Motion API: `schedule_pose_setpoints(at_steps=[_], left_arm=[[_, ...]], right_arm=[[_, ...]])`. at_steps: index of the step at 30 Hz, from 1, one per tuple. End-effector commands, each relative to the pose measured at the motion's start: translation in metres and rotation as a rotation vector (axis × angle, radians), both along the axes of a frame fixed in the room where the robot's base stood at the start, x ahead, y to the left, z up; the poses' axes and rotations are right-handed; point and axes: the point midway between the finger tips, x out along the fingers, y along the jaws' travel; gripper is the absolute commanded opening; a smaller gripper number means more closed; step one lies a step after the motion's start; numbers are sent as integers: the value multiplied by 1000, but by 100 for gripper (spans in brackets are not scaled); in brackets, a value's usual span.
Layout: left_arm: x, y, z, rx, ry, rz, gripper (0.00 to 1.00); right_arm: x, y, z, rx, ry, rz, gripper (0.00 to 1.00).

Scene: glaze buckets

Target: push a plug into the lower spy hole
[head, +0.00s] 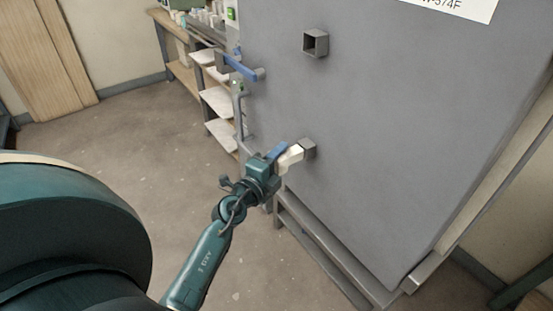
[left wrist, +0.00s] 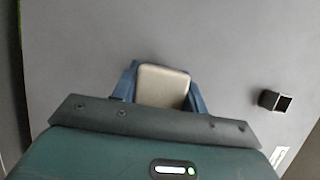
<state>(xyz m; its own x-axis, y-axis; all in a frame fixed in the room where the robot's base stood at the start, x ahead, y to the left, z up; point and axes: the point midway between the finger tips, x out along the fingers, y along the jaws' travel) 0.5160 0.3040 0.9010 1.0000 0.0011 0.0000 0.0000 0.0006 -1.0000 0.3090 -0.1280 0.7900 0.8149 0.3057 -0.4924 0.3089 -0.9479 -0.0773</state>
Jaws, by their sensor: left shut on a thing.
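The kiln's grey door (head: 400,120) carries two square spy hole tubes. The lower spy hole (head: 310,148) is partly covered by a pale, blocky plug (head: 293,154). My left gripper (head: 282,156) is shut on this plug, and the plug's far end is at the tube's mouth. I cannot tell whether it is touching or inside. In the left wrist view the plug (left wrist: 163,86) sits between the blue fingers (left wrist: 160,90) and hides what is behind it. The upper spy hole (head: 315,43) is open and empty. My right gripper is not in view.
A blue door handle (head: 240,68) juts out at the door's left edge. Shelves with pale slabs (head: 217,102) stand behind, left of the kiln. A wooden bench (head: 180,62) is at the back. The floor (head: 110,140) left of the kiln is clear.

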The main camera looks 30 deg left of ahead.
Motion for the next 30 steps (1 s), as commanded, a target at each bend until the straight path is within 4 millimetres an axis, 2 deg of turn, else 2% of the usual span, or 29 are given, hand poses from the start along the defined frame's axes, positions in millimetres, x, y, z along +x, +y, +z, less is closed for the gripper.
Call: schedule_pose_setpoints(at_steps=[30], left_arm=[[19, -8, 1, -1, -1, 0, 19]], right_arm=[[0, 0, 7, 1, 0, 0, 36]])
